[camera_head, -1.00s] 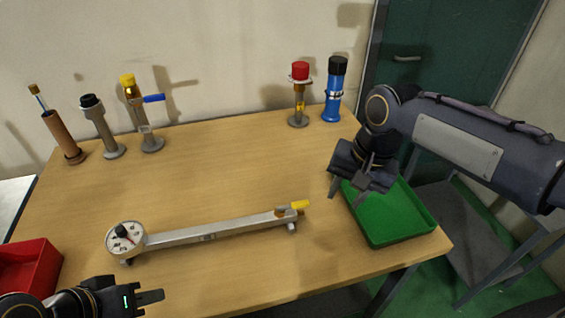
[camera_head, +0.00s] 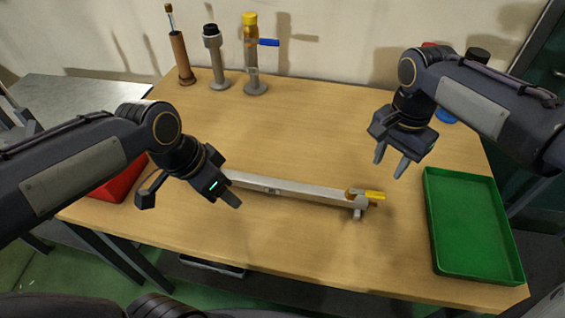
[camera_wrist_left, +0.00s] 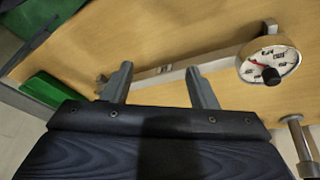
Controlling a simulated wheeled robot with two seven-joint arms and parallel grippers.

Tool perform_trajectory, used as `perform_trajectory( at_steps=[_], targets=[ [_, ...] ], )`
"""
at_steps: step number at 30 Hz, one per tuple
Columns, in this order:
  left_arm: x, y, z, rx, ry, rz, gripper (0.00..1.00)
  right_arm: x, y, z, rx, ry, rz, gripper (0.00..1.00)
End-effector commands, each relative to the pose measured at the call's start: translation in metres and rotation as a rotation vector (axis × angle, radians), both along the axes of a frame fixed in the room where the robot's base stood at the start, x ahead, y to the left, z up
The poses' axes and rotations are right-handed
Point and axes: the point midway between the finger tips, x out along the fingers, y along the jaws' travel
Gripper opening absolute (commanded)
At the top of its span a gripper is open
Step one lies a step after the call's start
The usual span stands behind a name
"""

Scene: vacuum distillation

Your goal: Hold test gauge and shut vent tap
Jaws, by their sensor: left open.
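The test gauge (camera_wrist_left: 269,62), a round white dial with a black knob, sits at one end of a metal bar (camera_head: 285,186) lying on the table. My left arm hides the gauge in the head view. The vent tap, with a yellow lever (camera_head: 373,195), is at the bar's right end. My left gripper (camera_head: 190,201) is open and empty above the gauge end of the bar. In the left wrist view its fingers (camera_wrist_left: 160,88) are spread, with the dial to their right. My right gripper (camera_head: 390,165) has its fingers apart, empty, above and right of the tap lever.
A green tray (camera_head: 436,225) is at the right and a red bin (camera_head: 112,188) at the left, partly behind my left arm. At the back stand a brown tube (camera_head: 182,58), a black-capped fitting (camera_head: 214,58) and a yellow-topped valve (camera_head: 251,58). The table front is clear.

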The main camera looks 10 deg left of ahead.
Motion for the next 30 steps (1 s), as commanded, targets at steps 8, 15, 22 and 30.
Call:
perform_trajectory(
  at_steps=[8, 15, 22, 30],
  targets=[
    [0.079, -0.041, -0.02, 0.216, 0.048, -0.558, 0.53, 0.0, 0.0, 0.0, 0.0, 0.0, 0.0, 0.36],
    [0.118, -0.077, -0.045, 0.328, 0.08, -0.893, 0.53, 0.0, 0.0, 0.0, 0.0, 0.0, 0.0, 0.36],
    [0.128, -0.088, -0.058, 0.36, 0.091, -0.993, 0.53, 0.0, 0.0, 0.0, 0.0, 0.0, 0.0, 0.36],
    [0.128, -0.087, -0.097, 0.359, 0.095, -0.993, 0.53, 0.0, 0.0, 0.0, 0.0, 0.0, 0.0, 0.36]
  ],
)
